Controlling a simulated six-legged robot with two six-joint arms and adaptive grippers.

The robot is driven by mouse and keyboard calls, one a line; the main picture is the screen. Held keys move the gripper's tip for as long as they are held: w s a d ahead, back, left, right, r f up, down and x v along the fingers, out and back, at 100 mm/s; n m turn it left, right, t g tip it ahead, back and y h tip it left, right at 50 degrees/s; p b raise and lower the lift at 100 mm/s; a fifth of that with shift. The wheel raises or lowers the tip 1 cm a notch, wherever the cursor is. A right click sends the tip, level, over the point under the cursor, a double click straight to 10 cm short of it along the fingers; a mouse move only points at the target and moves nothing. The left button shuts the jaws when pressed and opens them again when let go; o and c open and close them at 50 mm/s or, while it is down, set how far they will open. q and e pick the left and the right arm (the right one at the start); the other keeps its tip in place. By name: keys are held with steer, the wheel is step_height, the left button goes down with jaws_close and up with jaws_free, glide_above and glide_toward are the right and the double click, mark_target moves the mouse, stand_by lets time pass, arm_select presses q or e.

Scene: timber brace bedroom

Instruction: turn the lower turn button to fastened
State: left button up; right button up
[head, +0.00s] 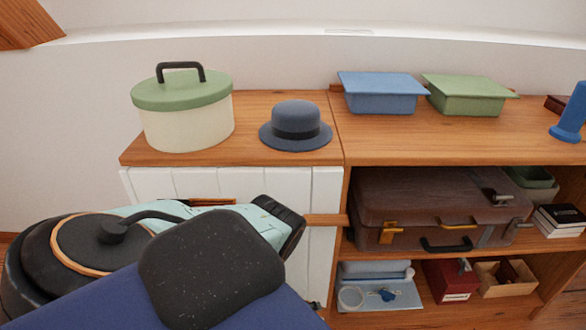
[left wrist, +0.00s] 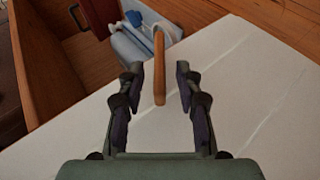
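The white plank door (head: 322,195) of the cabinet is largely hidden behind my left arm. A wooden turn button (head: 325,220) lies level across the door's right edge. In the left wrist view, a slim wooden piece (left wrist: 159,82) stands out against the white door (left wrist: 235,85); I cannot tell whether it is the lower button. My left gripper (left wrist: 159,70) is open, with one finger on each side of this piece and gaps showing on both sides. In the head view the left gripper's dark end (head: 285,220) is in front of the door, its fingertips hidden. My right gripper is out of view.
A green-lidded pot (head: 185,125) and a blue hat (head: 295,130) stand on the cabinet top. The open shelves at right hold a brown suitcase (head: 430,205), a blue folder (head: 405,298) and a red box (head: 448,283). Blue and green boxes sit above.

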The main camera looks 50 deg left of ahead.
arm_select(q)
steer(key=v, duration=1.1)
steer(key=shift+w, duration=0.1)
